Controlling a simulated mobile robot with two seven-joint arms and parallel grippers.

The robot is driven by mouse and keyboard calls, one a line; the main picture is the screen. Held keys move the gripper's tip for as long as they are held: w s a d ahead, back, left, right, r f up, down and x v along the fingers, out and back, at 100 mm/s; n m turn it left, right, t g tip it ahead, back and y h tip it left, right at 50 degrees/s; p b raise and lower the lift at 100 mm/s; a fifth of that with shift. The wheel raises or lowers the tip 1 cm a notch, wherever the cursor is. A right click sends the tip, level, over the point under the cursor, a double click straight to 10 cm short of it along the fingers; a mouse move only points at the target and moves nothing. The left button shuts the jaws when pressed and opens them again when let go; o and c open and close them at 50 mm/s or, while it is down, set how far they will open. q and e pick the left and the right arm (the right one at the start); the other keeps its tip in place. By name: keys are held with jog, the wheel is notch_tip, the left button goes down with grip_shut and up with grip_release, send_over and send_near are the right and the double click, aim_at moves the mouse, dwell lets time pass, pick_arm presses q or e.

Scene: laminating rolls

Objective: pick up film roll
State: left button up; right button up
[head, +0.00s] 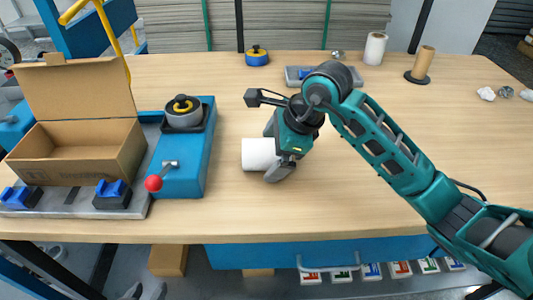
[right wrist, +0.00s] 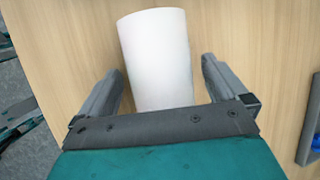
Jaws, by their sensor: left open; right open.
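A white film roll (head: 258,154) lies on its side on the wooden table, left of its middle. My right gripper (head: 273,150) is low over the roll's right end with its fingers apart. In the right wrist view the roll (right wrist: 155,50) lies between the two open fingers (right wrist: 162,72), with a gap on both sides. The roll's near end is hidden by the gripper body. My left gripper (head: 143,291) is only partly in view at the bottom left, below the table's front edge, with its fingers apart and empty.
An open cardboard box (head: 85,148) and a blue device with a red-knobbed lever (head: 153,183) stand left of the roll. A grey tray (head: 297,78) lies behind my right gripper. A white roll (head: 375,48) and a brown roll on a stand (head: 422,64) are at the back right.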

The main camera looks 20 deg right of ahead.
jog(key=shift+c, duration=0.5)
jog(key=c, duration=1.1)
jog(key=shift+r, duration=0.2)
